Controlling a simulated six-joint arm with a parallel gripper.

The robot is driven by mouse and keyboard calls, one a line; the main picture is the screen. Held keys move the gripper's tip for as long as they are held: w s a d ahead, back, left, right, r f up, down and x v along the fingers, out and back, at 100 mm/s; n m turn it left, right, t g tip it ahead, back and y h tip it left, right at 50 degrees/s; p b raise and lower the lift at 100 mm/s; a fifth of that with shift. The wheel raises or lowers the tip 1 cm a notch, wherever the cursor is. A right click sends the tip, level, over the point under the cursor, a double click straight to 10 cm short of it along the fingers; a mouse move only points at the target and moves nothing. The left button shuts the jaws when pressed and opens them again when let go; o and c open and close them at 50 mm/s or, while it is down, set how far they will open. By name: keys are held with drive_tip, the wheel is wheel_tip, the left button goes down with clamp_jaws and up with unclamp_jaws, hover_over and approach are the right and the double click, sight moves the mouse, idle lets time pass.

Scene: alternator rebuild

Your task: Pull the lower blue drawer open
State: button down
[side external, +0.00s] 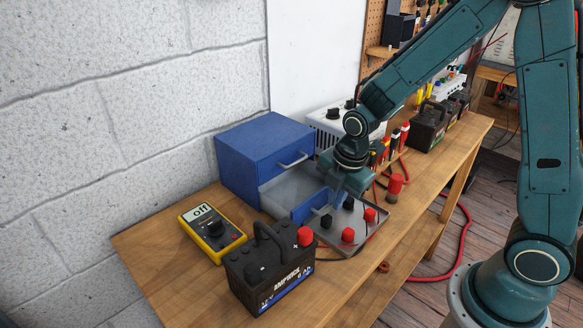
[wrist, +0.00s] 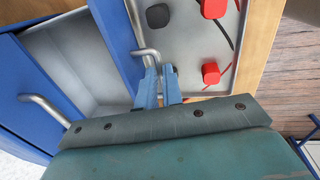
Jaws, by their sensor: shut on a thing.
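The blue drawer cabinet (side external: 262,150) stands on the bench against the wall. Its lower drawer (side external: 308,207) is pulled well out, and its grey inside shows empty in both views. The upper drawer is closed, with its metal handle (side external: 292,161) free. In the wrist view the lower drawer's blue front (wrist: 112,32) carries a bent metal handle (wrist: 146,52). My gripper (wrist: 158,78) is shut on this handle, its blue fingers on either side of the handle's near end. In the side view my gripper hides the handle.
A grey tray (side external: 362,243) with red and black knobs lies right in front of the drawer. A black battery (side external: 270,270) and a yellow multimeter (side external: 212,232) stand at the near left. A white box (side external: 335,125) and clamps are behind my gripper.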

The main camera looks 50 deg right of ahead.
drive_tip(key=c, duration=1.5)
unclamp_jaws()
drive_tip(key=shift+c, duration=0.2)
drive_tip(key=shift+r, duration=0.2)
wheel_tip(320, 180, up, 13)
drive_tip(key=s, duration=0.2)
drive_tip(key=shift+s+r, duration=0.15)
drive_tip(key=shift+s, duration=0.05)
drive_tip(key=s+r+m+t, duration=0.1)
drive_tip(key=s+r+m, duration=0.1)
drive_tip(key=s+m, duration=0.6)
drive_tip(key=s+d+r+m+t, duration=0.1)
drive_tip(key=s+r+m+t, duration=0.1)
drive_tip(key=s+m, duration=0.5)
drive_tip(key=shift+s+r+m+t, duration=0.35)
drive_tip(key=shift+r+m, duration=0.5)
drive_tip(key=shift+m, duration=0.75)
